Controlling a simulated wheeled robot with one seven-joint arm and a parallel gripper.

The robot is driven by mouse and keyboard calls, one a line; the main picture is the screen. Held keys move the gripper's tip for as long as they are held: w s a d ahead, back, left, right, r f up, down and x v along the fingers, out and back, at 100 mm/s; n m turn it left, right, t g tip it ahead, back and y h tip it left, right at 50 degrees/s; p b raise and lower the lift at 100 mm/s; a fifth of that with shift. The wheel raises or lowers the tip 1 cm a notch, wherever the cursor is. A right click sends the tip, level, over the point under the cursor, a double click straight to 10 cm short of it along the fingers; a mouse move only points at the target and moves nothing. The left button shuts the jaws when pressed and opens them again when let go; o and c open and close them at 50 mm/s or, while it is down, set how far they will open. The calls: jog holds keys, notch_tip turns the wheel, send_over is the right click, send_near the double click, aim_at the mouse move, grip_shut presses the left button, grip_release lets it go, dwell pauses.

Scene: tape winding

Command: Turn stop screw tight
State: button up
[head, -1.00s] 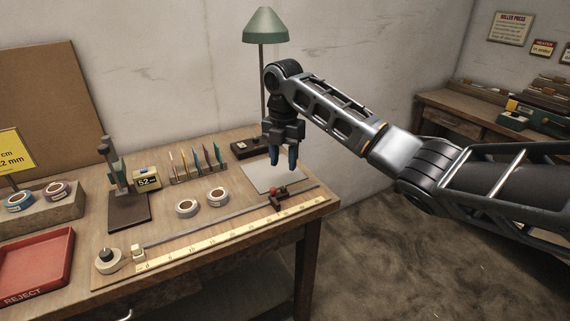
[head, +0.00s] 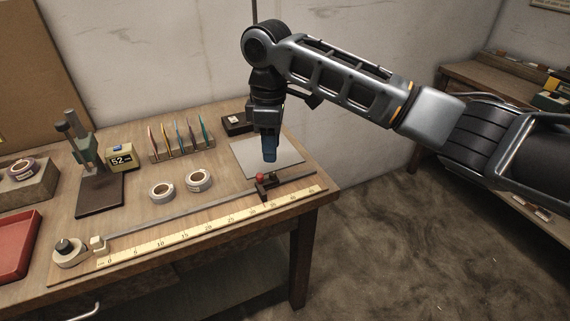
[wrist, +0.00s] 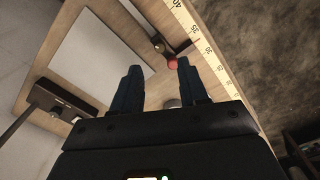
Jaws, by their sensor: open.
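The stop screw has a red knob (head: 260,177) and sits on a dark stop block (head: 268,187) on the grey rail (head: 190,209), near the rail's right end. In the wrist view the red knob (wrist: 172,63) shows just beyond the fingertips, nearer the right one. A brass-coloured part shows beside it. My gripper (head: 270,158) points down above and slightly behind the stop block, apart from it. In the wrist view its two blue fingers (wrist: 158,70) are spread with nothing between them.
A yellow ruler (head: 200,232) runs along the bench front before the rail. A grey sheet (head: 250,158) lies behind the stop. Two tape rolls (head: 198,180) lie left of it. A card rack (head: 180,147) and a dark box (head: 236,124) stand further back.

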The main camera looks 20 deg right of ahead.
aim_at(272, 173)
jog(key=shift+f, duration=3.5)
grip_shut()
